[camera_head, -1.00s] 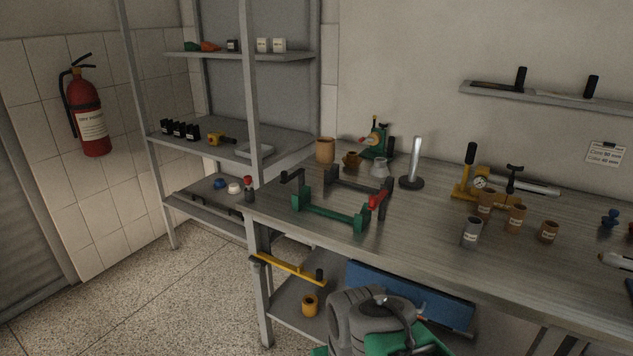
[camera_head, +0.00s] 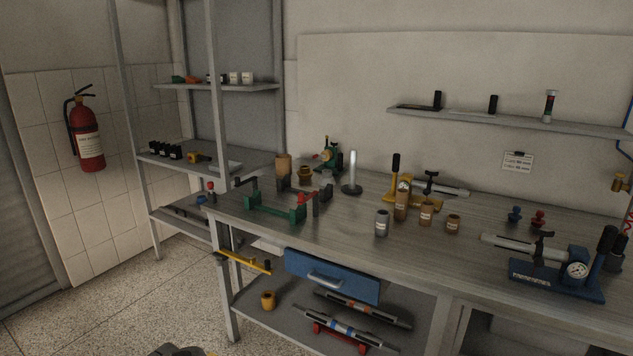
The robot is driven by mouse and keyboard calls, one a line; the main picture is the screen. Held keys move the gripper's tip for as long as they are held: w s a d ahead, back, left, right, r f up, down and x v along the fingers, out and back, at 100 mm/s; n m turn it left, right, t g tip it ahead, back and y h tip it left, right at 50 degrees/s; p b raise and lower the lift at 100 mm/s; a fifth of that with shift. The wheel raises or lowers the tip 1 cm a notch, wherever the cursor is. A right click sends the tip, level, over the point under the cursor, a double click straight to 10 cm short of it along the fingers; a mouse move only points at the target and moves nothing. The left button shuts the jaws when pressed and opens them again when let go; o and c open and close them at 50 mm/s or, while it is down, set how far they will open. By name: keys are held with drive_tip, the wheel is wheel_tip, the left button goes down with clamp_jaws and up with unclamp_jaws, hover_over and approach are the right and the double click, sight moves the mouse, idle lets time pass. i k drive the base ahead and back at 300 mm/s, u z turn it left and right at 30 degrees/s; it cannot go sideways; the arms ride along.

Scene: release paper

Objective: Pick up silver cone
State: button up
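The silver cone (camera_head: 325,178) appears as a small, pale grey shape on the workbench (camera_head: 350,225), towards its back left. It stands just in front of a green device (camera_head: 328,157) and to the left of an upright silver rod on a dark round base (camera_head: 352,175). It is small and dim, so its outline is hard to make out. My gripper cannot be made out; only a grey part of my own body shows at the bottom edge.
A green stand (camera_head: 275,212) is on the bench's left front. Several labelled cylinders (camera_head: 382,222) stand mid-bench, with a blue gauge device (camera_head: 560,275) at right. Open floor (camera_head: 130,305) lies at left.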

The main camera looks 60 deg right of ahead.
sight(326, 177)
drive_tip(key=u, duration=0.05)
drive_tip(key=i, duration=1.35)
drive_tip(key=z, duration=0.85)
drive_tip(key=i, duration=0.85)
drive_tip(key=z, duration=0.95)
